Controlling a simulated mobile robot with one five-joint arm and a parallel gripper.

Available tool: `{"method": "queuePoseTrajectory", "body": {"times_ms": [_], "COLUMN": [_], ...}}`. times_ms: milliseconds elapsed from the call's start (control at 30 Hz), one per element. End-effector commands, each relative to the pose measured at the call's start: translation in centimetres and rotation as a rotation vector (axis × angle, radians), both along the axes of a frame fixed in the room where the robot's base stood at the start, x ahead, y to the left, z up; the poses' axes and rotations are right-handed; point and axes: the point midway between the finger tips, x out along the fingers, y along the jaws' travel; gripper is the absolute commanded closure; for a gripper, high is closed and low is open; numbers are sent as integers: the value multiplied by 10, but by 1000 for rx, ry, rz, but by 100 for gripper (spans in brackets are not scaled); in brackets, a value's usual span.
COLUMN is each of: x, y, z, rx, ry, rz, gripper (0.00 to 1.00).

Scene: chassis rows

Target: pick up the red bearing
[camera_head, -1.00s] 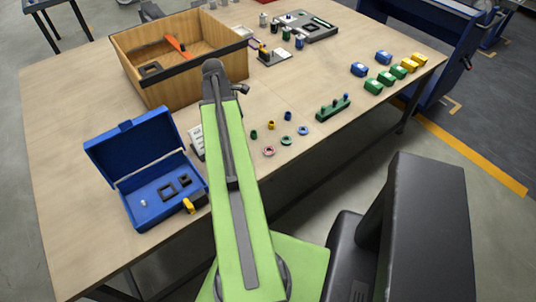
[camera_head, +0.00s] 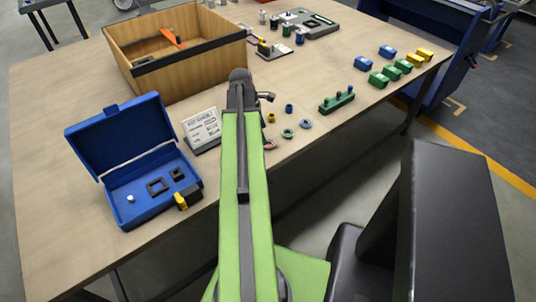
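The red bearing (camera_head: 269,144) is a small pinkish-red ring lying on the table near its front edge, close against the right side of my green arm in the picture. The arm may cover part of it. Beside it to the right lie a green ring (camera_head: 288,134) and a blue ring (camera_head: 306,124). My arm reaches up the middle of the view, and its dark far end is above and left of the red bearing. The gripper's fingers are hidden behind the arm, so what they hold does not show.
A yellow cylinder (camera_head: 271,118) and a blue one (camera_head: 289,108) stand just behind the rings. A green block with pegs (camera_head: 337,102) is to the right. An open blue case (camera_head: 150,205) and a white card (camera_head: 202,127) are left; a wooden box (camera_head: 190,75) is behind.

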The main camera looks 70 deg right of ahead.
Motion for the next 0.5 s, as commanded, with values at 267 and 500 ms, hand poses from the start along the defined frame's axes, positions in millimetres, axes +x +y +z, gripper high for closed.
{"method": "queuePoseTrajectory", "body": {"times_ms": [267,500], "x": [-4,-15], "y": [-1,-6], "z": [-15,-54], "rx": [-1,-1], "ry": [0,0], "rz": [0,0], "gripper": [28,28]}}
